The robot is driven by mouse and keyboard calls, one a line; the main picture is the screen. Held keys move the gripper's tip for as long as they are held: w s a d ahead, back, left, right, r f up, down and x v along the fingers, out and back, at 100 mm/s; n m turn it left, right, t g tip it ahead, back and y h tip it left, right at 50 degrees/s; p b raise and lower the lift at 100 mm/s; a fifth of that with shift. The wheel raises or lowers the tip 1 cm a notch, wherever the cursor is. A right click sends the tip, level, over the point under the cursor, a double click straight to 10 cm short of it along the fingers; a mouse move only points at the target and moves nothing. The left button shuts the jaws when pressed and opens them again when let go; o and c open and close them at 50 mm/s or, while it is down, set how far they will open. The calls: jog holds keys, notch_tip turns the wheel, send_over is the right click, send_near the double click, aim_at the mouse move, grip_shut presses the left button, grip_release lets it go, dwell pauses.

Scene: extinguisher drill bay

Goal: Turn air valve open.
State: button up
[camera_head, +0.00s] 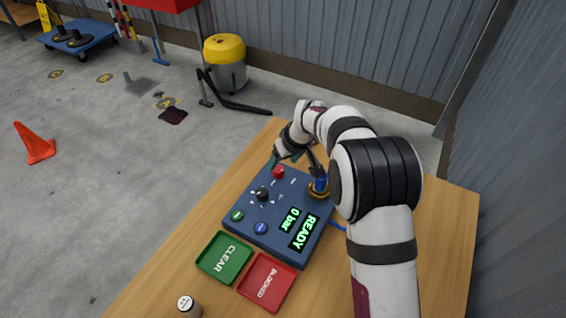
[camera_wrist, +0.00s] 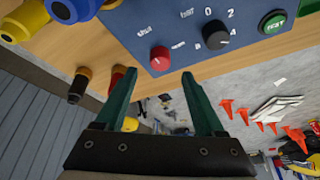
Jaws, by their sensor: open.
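A blue control box (camera_head: 290,210) sits on the wooden table. It carries a red knob (camera_head: 278,172) near its far edge, which looks like the air valve; its labels are too small to read. The red knob also shows in the wrist view (camera_wrist: 160,58). A black dial (camera_head: 262,194) with numbers sits beside it, also in the wrist view (camera_wrist: 215,34). The display (camera_head: 298,228) reads READY and 0 bar. My gripper (camera_head: 284,160) is at the box's far edge. In the wrist view my gripper (camera_wrist: 158,78) is open and empty, its green fingers apart and the red knob ahead between their tips.
A green button (camera_head: 237,215) and a blue button (camera_head: 260,229) are on the box. A green CLEAR tray (camera_head: 224,258) and red BLOCKED tray (camera_head: 267,282) lie in front. A small jar (camera_head: 188,306) stands near the table edge.

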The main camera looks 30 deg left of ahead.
aim_at(279, 170)
jog(key=x, duration=0.5)
jog(key=shift+f, duration=0.15)
grip_shut()
